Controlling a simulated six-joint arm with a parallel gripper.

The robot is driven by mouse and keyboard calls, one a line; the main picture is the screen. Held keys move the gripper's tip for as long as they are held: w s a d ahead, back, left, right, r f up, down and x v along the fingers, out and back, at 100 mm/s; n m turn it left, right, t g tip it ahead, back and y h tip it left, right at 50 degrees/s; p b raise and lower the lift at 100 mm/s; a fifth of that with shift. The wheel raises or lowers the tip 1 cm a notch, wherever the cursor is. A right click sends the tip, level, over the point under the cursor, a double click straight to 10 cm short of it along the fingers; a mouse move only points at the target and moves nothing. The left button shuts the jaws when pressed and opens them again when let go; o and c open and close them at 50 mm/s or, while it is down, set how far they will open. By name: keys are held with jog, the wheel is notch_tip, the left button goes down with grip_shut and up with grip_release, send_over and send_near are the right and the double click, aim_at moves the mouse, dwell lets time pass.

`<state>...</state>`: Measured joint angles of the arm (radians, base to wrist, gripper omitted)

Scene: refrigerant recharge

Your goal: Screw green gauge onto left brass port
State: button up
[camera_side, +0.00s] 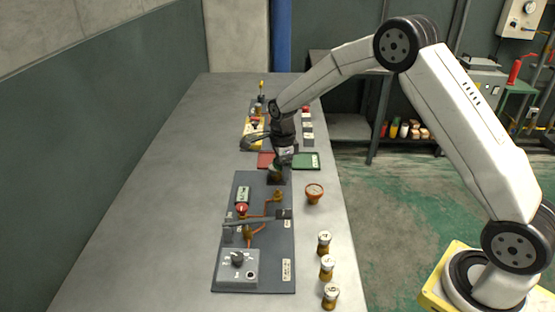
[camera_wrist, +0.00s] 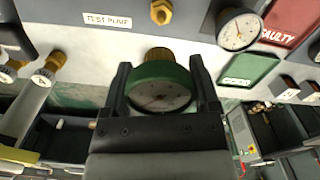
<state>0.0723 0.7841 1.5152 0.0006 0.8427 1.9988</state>
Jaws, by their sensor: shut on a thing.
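My gripper (camera_side: 279,163) is shut on the green gauge (camera_wrist: 160,88), seen in the wrist view with its dial toward the camera and its brass fitting (camera_wrist: 158,54) showing above it. In the side view the gripper is over the far end of the grey panel (camera_side: 262,272), where the gauge is mostly hidden.
Several brass-bodied gauges (camera_side: 327,267) stand along the table's right edge. A red tray (camera_wrist: 291,20) and a green tray (camera_wrist: 248,69) lie beyond the panel. The table's left side is clear.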

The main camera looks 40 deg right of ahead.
jog(key=shift+w+a+f, duration=0.15)
jog(key=shift+w+a, duration=0.3)
jog(key=shift+a, duration=0.05)
jog(key=shift+f, duration=0.15)
jog(key=shift+f, duration=2.05)
jog(key=shift+n, duration=0.3)
jog(key=shift+n, duration=0.4)
jog(key=shift+n, duration=0.3)
jog(key=shift+n, duration=0.5)
